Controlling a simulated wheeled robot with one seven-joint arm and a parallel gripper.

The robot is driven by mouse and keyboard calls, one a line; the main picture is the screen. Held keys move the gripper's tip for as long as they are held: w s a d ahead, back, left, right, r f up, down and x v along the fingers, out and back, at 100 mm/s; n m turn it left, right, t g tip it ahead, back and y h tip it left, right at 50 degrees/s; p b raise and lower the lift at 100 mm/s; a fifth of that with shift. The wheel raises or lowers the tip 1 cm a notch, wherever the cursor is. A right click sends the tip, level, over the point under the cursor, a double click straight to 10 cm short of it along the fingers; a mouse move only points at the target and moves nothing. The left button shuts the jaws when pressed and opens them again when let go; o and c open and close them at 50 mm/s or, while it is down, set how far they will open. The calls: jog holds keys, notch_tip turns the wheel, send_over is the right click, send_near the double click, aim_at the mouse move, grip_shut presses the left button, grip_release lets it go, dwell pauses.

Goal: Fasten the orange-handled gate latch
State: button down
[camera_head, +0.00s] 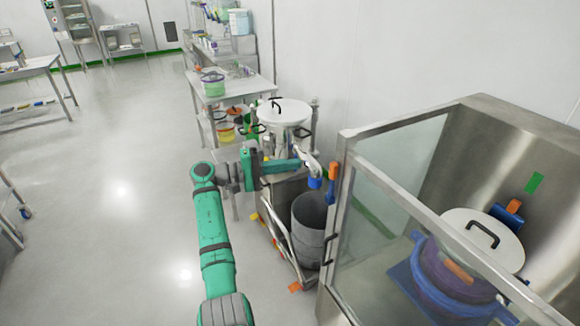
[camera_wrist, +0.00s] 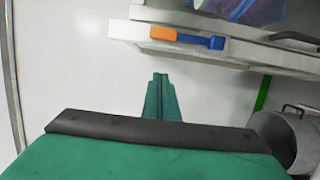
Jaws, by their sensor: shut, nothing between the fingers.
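The orange-handled latch (camera_head: 334,171) is at the left edge of the metal-framed clear enclosure, its orange handle above a blue part (camera_head: 331,191). In the wrist view the orange handle (camera_wrist: 163,33) and blue bar (camera_wrist: 205,41) lie along a pale metal rail, beyond my fingertips. I cannot tell whether the latch is engaged. My gripper (camera_head: 298,164) points right toward the latch in the head view. In the wrist view its green fingers (camera_wrist: 160,76) are together and empty, with a visible gap to the latch.
The clear panel (camera_head: 395,205) has a metal frame. Inside are a white-lidded vessel (camera_head: 481,240) and another orange-and-blue fitting (camera_head: 514,207). A grey bin (camera_head: 308,230) stands below my gripper; a lidded drum (camera_head: 283,112) is behind. Open floor lies left.

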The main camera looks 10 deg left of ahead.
aim_at(332, 184)
jog(key=d, duration=0.8)
jog(key=shift+s+d, duration=0.35)
jog(key=shift+d, duration=0.05)
jog(key=shift+a, duration=0.2)
